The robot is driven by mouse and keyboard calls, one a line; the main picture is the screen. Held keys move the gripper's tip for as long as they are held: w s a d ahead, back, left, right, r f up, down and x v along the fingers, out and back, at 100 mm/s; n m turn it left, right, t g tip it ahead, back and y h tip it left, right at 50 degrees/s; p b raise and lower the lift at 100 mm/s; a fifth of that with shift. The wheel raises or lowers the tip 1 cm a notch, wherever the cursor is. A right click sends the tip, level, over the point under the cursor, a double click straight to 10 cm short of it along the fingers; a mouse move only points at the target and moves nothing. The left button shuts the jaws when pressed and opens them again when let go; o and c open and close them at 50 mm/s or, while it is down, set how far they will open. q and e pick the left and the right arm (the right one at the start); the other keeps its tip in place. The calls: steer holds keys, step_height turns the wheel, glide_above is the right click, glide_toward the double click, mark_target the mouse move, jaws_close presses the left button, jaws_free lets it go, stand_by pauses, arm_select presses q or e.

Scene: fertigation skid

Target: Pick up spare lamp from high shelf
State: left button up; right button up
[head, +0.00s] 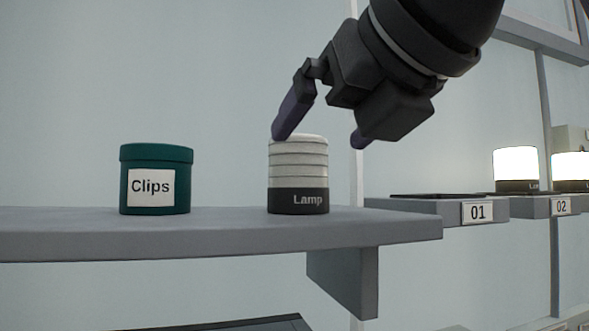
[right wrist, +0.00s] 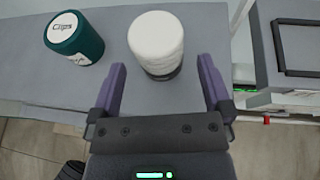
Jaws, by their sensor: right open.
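The spare lamp (head: 298,173) stands upright on the high shelf (head: 220,227). It is a ribbed white cylinder with a black base marked "Lamp". My right gripper (head: 318,138) is open and reaches down from the upper right. In the head view one purple finger overlaps the lamp's top left edge and the other is to its right. In the right wrist view the lamp (right wrist: 156,42) lies ahead of the open fingers (right wrist: 164,88), in line with the gap, and nothing is between them. My left gripper is in neither view.
A green canister (head: 156,180) labelled "Clips" stands on the same shelf, left of the lamp with a clear gap. Bays marked 01 (head: 477,212) and 02 (head: 561,206) are at the right; lit lamps (head: 516,168) stand there. A bracket (head: 345,283) is under the shelf.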

mark_target(298, 153)
steer(key=p+x, duration=0.1)
steer(key=x, duration=0.4)
steer(key=shift+w+a+r+p, duration=0.1)
steer(key=shift+w+a+p, duration=0.2)
steer(key=shift+a+p, duration=0.1)
steer(key=shift+s+d, duration=0.1)
steer(key=c, duration=1.2)
